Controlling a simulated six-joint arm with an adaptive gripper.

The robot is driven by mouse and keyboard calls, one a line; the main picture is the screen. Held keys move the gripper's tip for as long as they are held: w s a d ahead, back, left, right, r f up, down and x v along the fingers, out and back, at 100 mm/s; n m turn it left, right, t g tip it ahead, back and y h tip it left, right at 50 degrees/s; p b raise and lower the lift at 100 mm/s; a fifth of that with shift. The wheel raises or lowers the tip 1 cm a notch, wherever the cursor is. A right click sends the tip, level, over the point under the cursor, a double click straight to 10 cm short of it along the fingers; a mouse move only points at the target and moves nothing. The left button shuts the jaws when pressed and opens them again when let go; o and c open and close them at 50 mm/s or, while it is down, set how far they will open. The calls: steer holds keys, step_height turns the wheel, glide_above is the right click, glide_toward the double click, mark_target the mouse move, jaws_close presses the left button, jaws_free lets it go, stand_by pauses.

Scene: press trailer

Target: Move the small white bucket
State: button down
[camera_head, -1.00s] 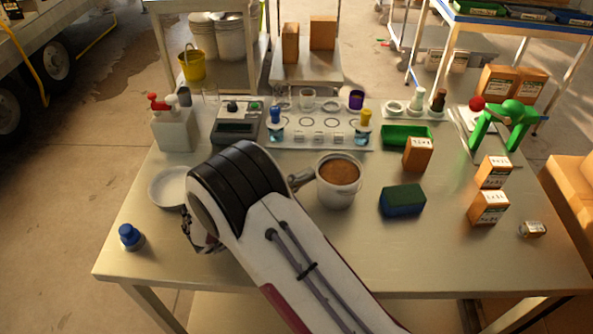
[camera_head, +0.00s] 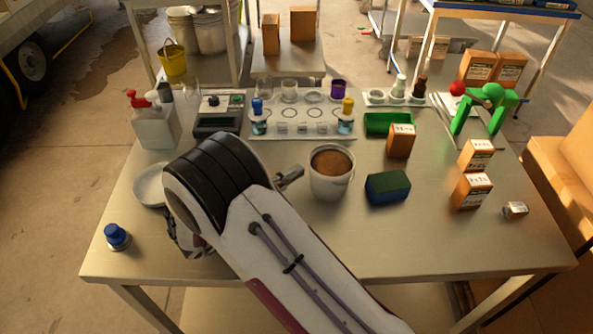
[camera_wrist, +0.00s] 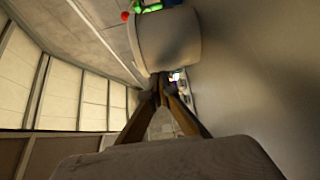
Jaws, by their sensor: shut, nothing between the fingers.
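The small white bucket (camera_head: 324,187) stands upright on the table, right of my arm in the head view, filled nearly to the rim with brown material. In the wrist view the bucket (camera_wrist: 168,42) is large at the top, beyond the fingertips, and appears turned because of the camera's roll. My gripper (camera_head: 291,177) is left of the bucket, partly hidden behind my arm. In the wrist view my gripper (camera_wrist: 163,90) has its fingers together with nothing held. The fingertips are close to the bucket's side; I cannot tell whether they touch it.
A blue-green block (camera_head: 388,188) lies just right of the bucket, with an orange box (camera_head: 401,141) behind it. A rack with bottles (camera_head: 300,128) is behind. A white plate (camera_head: 147,184) and blue-capped jar (camera_head: 116,237) lie left.

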steer(key=shift+v, duration=4.35)
